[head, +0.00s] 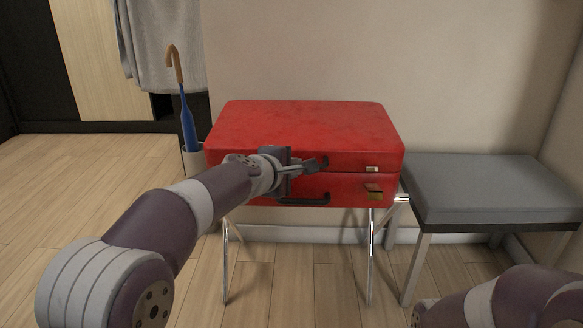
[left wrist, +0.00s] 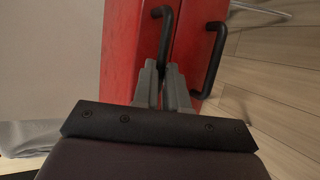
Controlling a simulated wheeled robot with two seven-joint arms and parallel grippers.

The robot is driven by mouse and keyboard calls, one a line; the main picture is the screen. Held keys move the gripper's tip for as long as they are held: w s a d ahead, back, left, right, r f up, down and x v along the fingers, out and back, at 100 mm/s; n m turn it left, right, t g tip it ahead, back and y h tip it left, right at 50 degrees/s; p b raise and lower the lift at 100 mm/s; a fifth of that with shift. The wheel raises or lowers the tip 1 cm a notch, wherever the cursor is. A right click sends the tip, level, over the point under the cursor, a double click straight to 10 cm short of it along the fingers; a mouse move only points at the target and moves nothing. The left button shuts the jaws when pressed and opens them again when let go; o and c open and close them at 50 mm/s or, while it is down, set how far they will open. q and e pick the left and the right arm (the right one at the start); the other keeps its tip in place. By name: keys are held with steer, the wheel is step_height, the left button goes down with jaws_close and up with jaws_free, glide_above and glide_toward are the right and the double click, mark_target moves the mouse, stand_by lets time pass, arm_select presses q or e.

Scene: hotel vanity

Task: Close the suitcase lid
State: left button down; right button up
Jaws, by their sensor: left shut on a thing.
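The red suitcase (head: 290,130) stands on a folding metal-legged stand. Its lid lies level over the base, with a seam line between them along the front; I cannot tell if a thin gap is left. My left gripper (head: 316,167) is at the front of the suitcase, shut on the black lid handle (left wrist: 163,28). A second black handle, the base handle (head: 304,201), sits just below and is free; it also shows in the left wrist view (left wrist: 217,55). Metal latch parts (head: 373,190) are at the front right. My right gripper is out of view.
A grey cushioned bench (head: 490,185) stands close to the right of the suitcase. A blue umbrella (head: 188,120) in a holder stands to the left, below a hanging grey towel (head: 165,40). A wall is close behind. The wooden floor at left is clear.

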arm_select(q)
step_height(320, 180, down, 2)
steer(key=shift+f, duration=0.15)
steer(key=c, duration=1.4)
jaws_free()
steer(key=shift+g, duration=0.3)
steer(key=shift+o, duration=1.2)
steer(key=shift+w+f, duration=0.15)
steer(key=shift+f, duration=0.05)
steer(key=shift+r, duration=0.1)
steer(key=v, duration=1.3)
steer(key=shift+r+p, duration=0.3)
steer(key=shift+p, duration=0.05)
steer(key=shift+w+d, duration=0.1)
steer(key=shift+d, duration=0.05)
